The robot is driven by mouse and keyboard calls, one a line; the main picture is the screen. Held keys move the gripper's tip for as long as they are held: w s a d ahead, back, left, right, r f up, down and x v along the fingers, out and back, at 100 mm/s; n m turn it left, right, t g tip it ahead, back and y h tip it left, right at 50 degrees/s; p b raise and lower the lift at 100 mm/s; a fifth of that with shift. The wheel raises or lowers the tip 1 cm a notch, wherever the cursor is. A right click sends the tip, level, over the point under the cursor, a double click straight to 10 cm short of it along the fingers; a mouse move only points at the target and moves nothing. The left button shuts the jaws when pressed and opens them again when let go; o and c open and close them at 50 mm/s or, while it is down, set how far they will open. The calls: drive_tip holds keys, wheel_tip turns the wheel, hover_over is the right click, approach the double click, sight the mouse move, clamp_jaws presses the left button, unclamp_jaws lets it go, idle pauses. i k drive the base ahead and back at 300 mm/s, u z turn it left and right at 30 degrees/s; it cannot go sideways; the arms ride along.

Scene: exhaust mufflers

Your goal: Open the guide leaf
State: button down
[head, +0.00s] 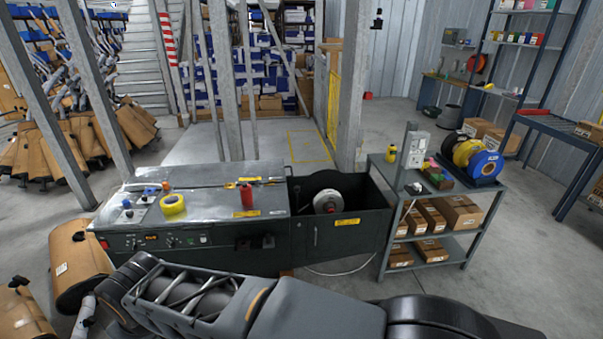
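A dark green machine (215,240) with a shiny metal top (215,192) stands in front of me. A seam runs across the top, and its plates lie flat. I cannot tell for sure which part is the guide leaf. To the right, the machine has an open-topped bay (370,205) holding a pale reel (327,202), with a closed front panel (333,235) below it. My arm lies across the bottom of the head view, in front of the machine. My gripper is not in view.
A yellow tape roll (173,204) and a red cylinder (246,195) rest on the metal top. A grey shelf cart (440,187) with boxes stands right of the machine. Brown mufflers (76,262) lie at left. Steel posts (353,85) rise behind. Floor at right (520,270) is clear.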

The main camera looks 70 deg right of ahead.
sight(183, 175)
drive_tip(key=z, duration=0.05)
drive_tip(key=k, duration=0.2)
drive_tip(key=z, duration=1.95)
drive_tip(key=i, duration=1)
drive_tip(key=u, duration=0.05)
drive_tip(key=k, duration=0.6)
drive_tip(key=z, duration=0.7)
drive_tip(key=i, duration=1.6)
drive_tip(key=u, duration=1.05)
